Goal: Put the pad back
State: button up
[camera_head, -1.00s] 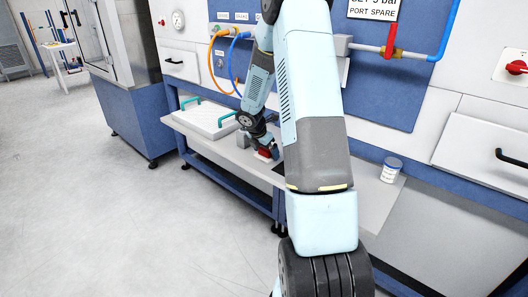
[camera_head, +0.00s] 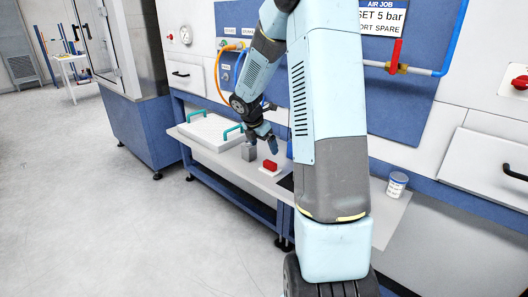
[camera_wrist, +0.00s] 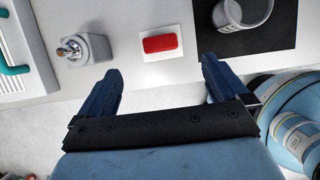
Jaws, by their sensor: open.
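The red pad (camera_head: 270,165) lies on a white rectangle (camera_wrist: 174,55) on the bench, and it also shows in the wrist view (camera_wrist: 160,44). White shows all around it there. My gripper (camera_head: 268,143) is above the bench, close to the pad but apart from it. In the wrist view my gripper (camera_wrist: 160,68) has its two fingers spread wide, with nothing between them. The pad lies just beyond the fingertips.
A grey block (camera_head: 248,152) with a metal top stands left of the pad. Further left is a white lidded tray (camera_head: 208,133) with teal handles. A black mat (camera_wrist: 277,36) with a grey cup (camera_wrist: 247,12) lies to the right. A white jar (camera_head: 397,184) stands farther right.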

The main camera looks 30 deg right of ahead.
jog(key=s+a+r+m+t, duration=0.1)
jog(key=s+a+r+m, duration=0.45)
jog(key=s+r, duration=0.2)
jog(key=s+a+r+m+t, duration=0.1)
jog(key=s+a+r+m, duration=0.3)
jog(key=s+r+m, duration=0.4)
jog(key=s+a+r+m+t+y, duration=0.1)
jog(key=s+a+m, duration=0.3)
jog(key=s, duration=0.4)
jog(key=s+a+r+m+t+y, duration=0.1)
jog(key=s+a+r+m+y, duration=0.2)
jog(key=s, duration=0.6)
jog(key=shift+a+r+m, duration=0.5)
jog(key=shift+r+m, duration=0.1)
jog(key=shift+m, duration=0.15)
